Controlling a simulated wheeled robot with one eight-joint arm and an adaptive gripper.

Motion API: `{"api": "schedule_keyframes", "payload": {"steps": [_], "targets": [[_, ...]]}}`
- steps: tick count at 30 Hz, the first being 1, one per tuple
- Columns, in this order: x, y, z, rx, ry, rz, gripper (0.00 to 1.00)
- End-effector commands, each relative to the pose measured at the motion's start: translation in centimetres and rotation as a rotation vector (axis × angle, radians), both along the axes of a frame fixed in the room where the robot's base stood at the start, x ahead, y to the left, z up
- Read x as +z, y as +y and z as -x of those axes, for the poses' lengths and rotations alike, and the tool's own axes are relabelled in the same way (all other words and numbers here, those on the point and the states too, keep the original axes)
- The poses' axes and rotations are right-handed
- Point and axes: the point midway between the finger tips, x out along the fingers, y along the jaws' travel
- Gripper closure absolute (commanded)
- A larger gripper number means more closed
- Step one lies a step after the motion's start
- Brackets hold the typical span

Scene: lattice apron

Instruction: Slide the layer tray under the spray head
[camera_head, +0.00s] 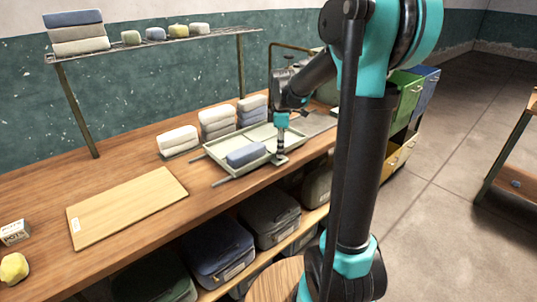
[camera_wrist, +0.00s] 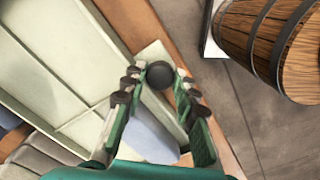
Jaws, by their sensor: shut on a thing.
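The layer tray (camera_head: 229,144) is a shallow pale green tray on the wooden bench, with a blue block (camera_head: 246,154) lying in it. In the wrist view, my gripper's green fingers (camera_wrist: 160,82) stand on both sides of a dark round knob (camera_wrist: 160,72) beside the tray (camera_wrist: 62,75). The fingers are closed on this knob, which seems to belong to the tray's handle. I cannot make out the spray head; my arm covers part of that area.
Stacked pale and grey blocks (camera_head: 217,121) stand behind the tray. A wooden board (camera_head: 127,206) lies left on the bench. A wooden barrel (camera_wrist: 270,40) shows in the wrist view. A wire shelf (camera_head: 160,42) stands behind.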

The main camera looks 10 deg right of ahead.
Motion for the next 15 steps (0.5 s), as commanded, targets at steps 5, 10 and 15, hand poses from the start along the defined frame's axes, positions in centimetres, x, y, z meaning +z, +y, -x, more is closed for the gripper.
{"api": "schedule_keyframes", "payload": {"steps": [5,10,15], "targets": [[0.0,-4.5,-3.0,-0.006,0.000,0.001,1.00],[0.0,-8.4,-5.7,-0.006,0.000,0.001,1.00],[0.0,-12.4,-8.3,-0.005,0.000,0.001,1.00]]}}
